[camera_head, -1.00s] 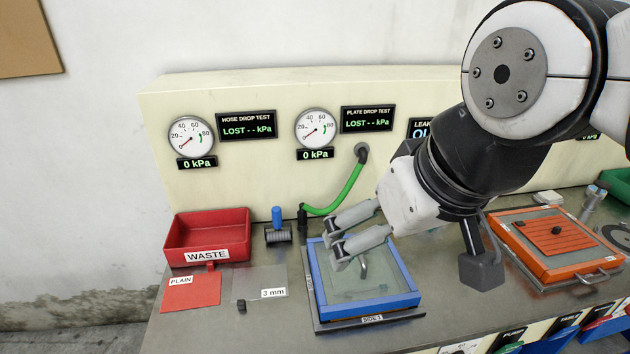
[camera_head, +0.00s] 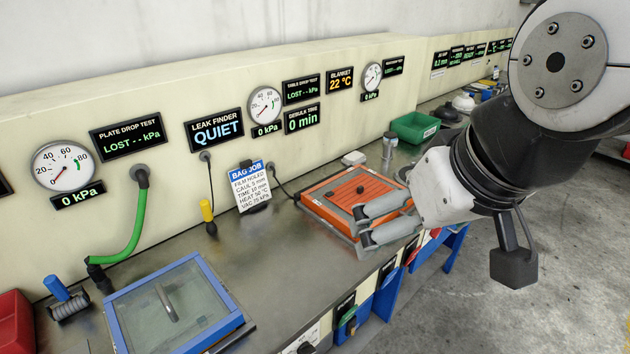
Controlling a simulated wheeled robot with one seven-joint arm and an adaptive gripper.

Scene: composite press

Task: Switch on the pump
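The bench's front face carries a row of small panels with switches. My gripper (camera_head: 363,226) is at the right, above and beyond the switch, in front of the orange-framed tray's right side. Its two grey fingers are apart with nothing between them. They hide part of the tray. I cannot tell whether they touch it.
The orange tray (camera_head: 325,204) lies on the steel bench (camera_head: 240,265). A blue-framed glass plate (camera_head: 219,281) is at the lower left. A BAG JOB card (camera_head: 250,188) and a yellow-handled tool (camera_head: 207,214) stand behind. The gauges read 0 kPa. Open floor (camera_head: 500,315) lies right.

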